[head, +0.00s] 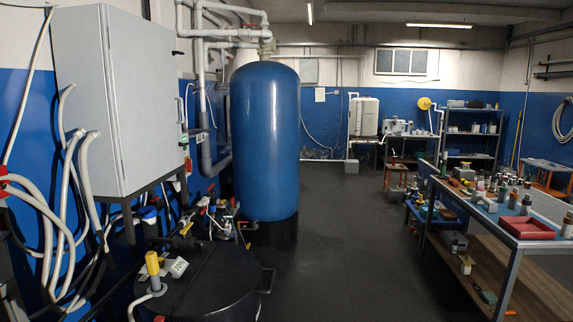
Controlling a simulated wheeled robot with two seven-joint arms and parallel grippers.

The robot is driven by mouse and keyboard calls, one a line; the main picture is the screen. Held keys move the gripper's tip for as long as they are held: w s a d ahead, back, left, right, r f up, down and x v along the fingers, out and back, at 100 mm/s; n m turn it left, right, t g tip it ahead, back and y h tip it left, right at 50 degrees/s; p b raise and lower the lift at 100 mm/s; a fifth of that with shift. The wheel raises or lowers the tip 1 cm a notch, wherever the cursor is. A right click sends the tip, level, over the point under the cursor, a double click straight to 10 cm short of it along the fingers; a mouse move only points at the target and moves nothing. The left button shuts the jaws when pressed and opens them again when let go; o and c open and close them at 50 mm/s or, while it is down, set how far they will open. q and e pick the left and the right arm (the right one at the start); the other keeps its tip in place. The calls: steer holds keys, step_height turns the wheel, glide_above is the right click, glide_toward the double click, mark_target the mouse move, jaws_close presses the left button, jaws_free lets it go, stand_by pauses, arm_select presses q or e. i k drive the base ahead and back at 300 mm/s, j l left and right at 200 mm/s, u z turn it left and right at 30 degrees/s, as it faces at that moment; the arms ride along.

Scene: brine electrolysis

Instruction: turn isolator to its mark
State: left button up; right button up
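A tall grey cabinet (125,105) stands at the left. On its right side are small fittings (185,138), pale and green, with a small red part (187,167) lower down. One of these may be the isolator, but they are too small to tell, and no mark can be made out. A red fitting (3,180) with grey hoses shows at the left edge, cut off by the frame. Neither of my grippers is in view.
A blue tank (266,140) stands behind the cabinet. A black round drum (205,285) with a yellow-topped fitting (153,265) is in front. A cluttered bench (515,245) stands at the right. The dark floor (335,250) between is clear.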

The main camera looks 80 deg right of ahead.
mark_target(189, 165)
steer(key=z, duration=1.9)
steer(key=i+l+z, duration=0.5)
steer(key=i+l, duration=0.3)
steer(key=i+l+z, duration=0.2)
steer(key=i+l, duration=0.15)
steer(key=i+l+z, duration=0.25)
steer(key=i, duration=0.25)
steer(key=i+l+z, duration=0.1)
steer(key=i+z, duration=0.15)
steer(key=i, duration=0.2)
steer(key=i+u, duration=0.3)
steer(key=i, duration=0.15)
steer(key=i+u, duration=0.25)
steer(key=i, duration=0.2)
steer(key=i+l+u, duration=0.15)
steer(key=i+u, duration=0.15)
steer(key=i, duration=0.15)
steer(key=i+l+u, duration=0.3)
steer(key=i, duration=0.15)
